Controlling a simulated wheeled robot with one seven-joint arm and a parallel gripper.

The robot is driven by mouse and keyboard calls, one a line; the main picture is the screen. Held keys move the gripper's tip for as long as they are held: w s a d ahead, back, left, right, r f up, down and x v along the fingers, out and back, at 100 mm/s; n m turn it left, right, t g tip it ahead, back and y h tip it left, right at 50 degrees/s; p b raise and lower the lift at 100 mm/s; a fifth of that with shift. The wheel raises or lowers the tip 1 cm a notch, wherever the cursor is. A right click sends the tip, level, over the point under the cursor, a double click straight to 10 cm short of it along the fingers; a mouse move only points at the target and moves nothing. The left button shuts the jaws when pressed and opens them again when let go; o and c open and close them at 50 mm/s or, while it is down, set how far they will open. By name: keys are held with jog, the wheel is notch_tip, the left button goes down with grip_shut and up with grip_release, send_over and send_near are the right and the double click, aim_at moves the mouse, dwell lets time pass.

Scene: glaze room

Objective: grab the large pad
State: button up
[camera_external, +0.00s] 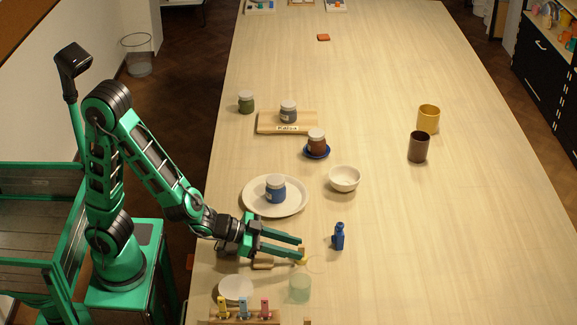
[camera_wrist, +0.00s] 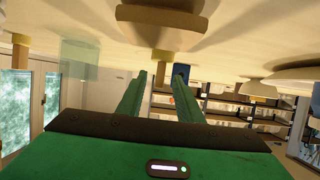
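My gripper (camera_external: 301,249) is low over the near part of the table, fingers pointing right. Its two green fingers are apart, with nothing clearly held; they also show apart in the wrist view (camera_wrist: 160,76). A flat, round white piece (camera_external: 235,288) lies at the near left, below my gripper in the picture; it may be the large pad, but I cannot tell. A small orange-red block (camera_external: 323,37) lies at the far end. A wooden-handled tool (camera_external: 263,265) lies just below the fingers, partly hidden, with a yellowish end (camera_external: 301,262). A thin pale ring or disc (camera_external: 316,264) lies beside it.
A blue bottle (camera_external: 338,236) stands right of the fingertips. A translucent cup (camera_external: 299,288) and a wooden rack (camera_external: 243,316) with coloured pieces are nearer. A white plate (camera_external: 252,206) holding a blue jar (camera_external: 275,189) and a white bowl (camera_external: 344,179) stand beyond.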

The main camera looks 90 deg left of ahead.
aim_at(314, 260)
jog(key=shift+x, duration=3.6)
grip_shut()
